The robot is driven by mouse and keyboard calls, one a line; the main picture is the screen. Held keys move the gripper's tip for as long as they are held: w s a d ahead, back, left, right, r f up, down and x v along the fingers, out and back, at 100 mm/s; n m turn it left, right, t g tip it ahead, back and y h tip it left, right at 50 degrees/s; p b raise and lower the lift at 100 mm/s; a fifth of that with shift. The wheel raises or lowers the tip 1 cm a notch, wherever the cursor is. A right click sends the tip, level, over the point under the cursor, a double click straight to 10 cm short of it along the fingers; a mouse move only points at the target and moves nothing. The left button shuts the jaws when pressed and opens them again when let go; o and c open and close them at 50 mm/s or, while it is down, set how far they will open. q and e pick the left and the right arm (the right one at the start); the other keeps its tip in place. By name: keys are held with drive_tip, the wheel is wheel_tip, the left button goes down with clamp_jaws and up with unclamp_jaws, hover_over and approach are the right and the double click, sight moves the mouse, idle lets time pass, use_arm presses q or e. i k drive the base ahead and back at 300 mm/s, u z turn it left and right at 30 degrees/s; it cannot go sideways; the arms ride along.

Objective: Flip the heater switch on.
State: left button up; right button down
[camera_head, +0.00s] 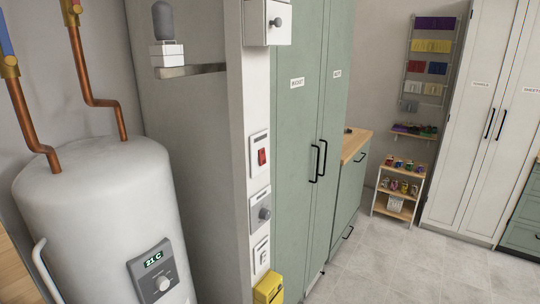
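A white cylindrical water heater (95,225) stands at the left, with copper pipes at its top. A grey control panel (154,270) on its front has a dial and a green display that seems to read 21 C. A red rocker switch (262,157) sits in a white plate on the narrow white wall end, right of the heater. I cannot tell its on or off position. Below it are a grey knob plate (264,213) and a white switch plate (262,254). No labels show which one serves the heater. Neither of my grippers is in view.
A white box with a small knob (268,22) is above the red switch, and a yellow box (269,288) is below. Green cabinets (290,130) stand to the right. A small shelf (394,208) and white cabinets (474,125) are farther back. The tiled floor (400,265) is clear.

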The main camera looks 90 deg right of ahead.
sight(262, 152)
drive_tip(key=z, duration=3.1)
drive_tip(key=i, duration=0.5)
drive_tip(key=u, duration=0.05)
drive_tip(key=k, duration=1.3)
drive_tip(key=z, duration=0.75)
drive_tip(key=i, duration=1.75)
drive_tip(key=u, duration=0.85)
